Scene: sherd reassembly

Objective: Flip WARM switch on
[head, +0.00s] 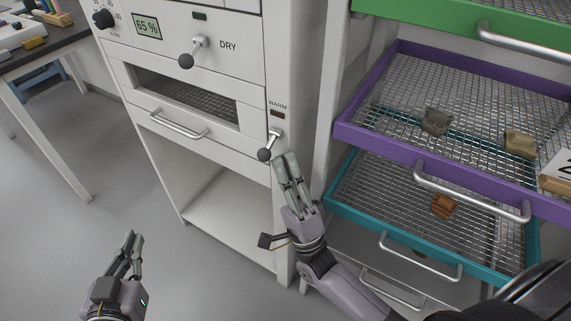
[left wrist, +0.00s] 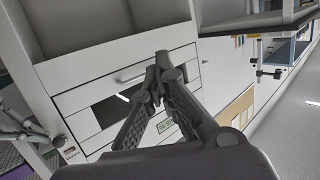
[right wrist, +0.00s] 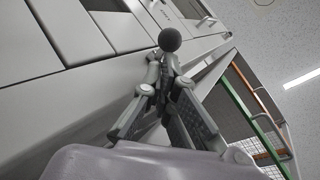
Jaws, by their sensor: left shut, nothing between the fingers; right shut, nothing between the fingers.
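The WARM switch (head: 269,148) is a lever with a dark ball knob on the white cabinet's front. It points down and left, under the WARM label and a small dark red indicator (head: 277,114). My right gripper (head: 286,157) is shut and empty, with its tips just below and right of the knob. In the right wrist view the dark knob (right wrist: 170,39) shows just beyond the fingertips (right wrist: 162,60); I cannot tell if they touch. My left gripper (head: 131,236) is shut and empty, low and well away from the cabinet. The left wrist view shows its closed fingers (left wrist: 163,60).
A similar DRY lever (head: 193,52) and a 65 % display (head: 147,27) are higher on the cabinet. A handled drawer (head: 180,126) is left of WARM. Purple (head: 385,150) and teal (head: 355,205) mesh trays with sherds stand right, close to my right arm. Floor at left is clear.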

